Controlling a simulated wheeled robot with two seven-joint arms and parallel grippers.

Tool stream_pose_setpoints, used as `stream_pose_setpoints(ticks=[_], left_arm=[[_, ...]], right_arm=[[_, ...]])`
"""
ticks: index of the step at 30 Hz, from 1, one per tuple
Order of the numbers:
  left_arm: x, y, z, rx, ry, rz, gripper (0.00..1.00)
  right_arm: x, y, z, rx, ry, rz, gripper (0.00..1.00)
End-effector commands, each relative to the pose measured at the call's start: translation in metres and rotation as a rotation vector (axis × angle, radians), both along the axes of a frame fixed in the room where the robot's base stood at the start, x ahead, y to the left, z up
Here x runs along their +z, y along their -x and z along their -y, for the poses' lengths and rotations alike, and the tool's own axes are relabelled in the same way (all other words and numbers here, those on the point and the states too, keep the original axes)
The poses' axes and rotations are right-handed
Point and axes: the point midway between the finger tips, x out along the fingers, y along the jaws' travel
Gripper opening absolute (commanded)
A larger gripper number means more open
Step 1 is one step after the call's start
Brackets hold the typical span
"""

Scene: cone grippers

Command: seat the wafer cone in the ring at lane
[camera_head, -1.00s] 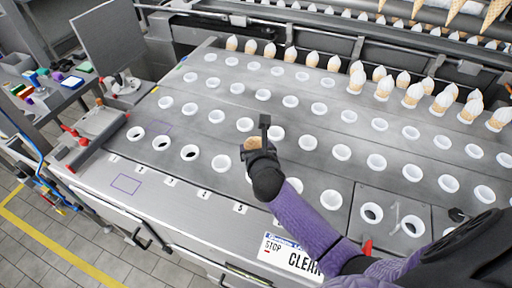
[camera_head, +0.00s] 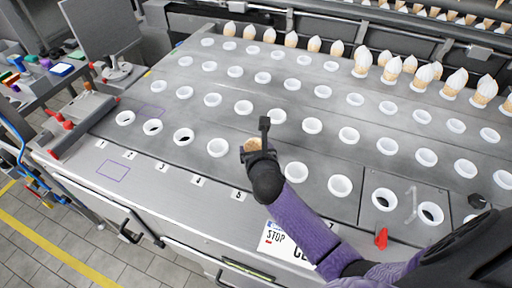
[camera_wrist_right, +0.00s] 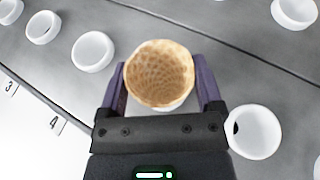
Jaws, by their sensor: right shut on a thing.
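The wafer cone (camera_head: 252,145) is brown and open at the top; its woven inside shows in the right wrist view (camera_wrist_right: 158,72). My right gripper (camera_head: 260,150) is shut on it, with a purple finger on each side in the wrist view (camera_wrist_right: 160,88). A white edge, probably a ring (camera_wrist_right: 176,106), shows just under the cone. I cannot tell whether they touch. In the head view the cone and gripper are over the front row, near the lane number 5 (camera_head: 238,195); the ring there is hidden. My left gripper is not in view.
Empty white rings flank the cone, one at left (camera_head: 217,147) and one at right (camera_head: 295,172). Several cream-topped cones (camera_head: 392,68) stand in the back rows. A grey slotted holder (camera_head: 82,118) with red knobs stands at the left edge.

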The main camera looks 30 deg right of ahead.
Motion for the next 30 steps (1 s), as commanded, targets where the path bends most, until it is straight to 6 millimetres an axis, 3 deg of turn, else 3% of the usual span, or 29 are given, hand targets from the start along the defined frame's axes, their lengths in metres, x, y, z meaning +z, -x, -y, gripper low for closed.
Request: stream_pose_setpoints(ticks=[6, 7, 9, 17, 30], left_arm=[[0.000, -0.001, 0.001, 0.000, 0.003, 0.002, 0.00], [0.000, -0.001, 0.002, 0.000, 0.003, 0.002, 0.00], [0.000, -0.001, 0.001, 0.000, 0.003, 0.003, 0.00], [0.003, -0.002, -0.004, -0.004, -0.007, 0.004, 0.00], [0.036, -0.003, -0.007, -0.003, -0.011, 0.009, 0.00]], right_arm=[[0.000, 0.000, 0.000, 0.000, 0.000, 0.000, 0.61], [0.000, 0.000, 0.000, 0.000, 0.000, 0.000, 0.91], [0.000, 0.000, 0.000, 0.000, 0.000, 0.000, 1.00], [0.003, 0.003, -0.001, 0.001, 0.000, 0.000, 1.00], [0.040, 0.076, -0.024, 0.001, 0.000, -0.001, 1.00]])
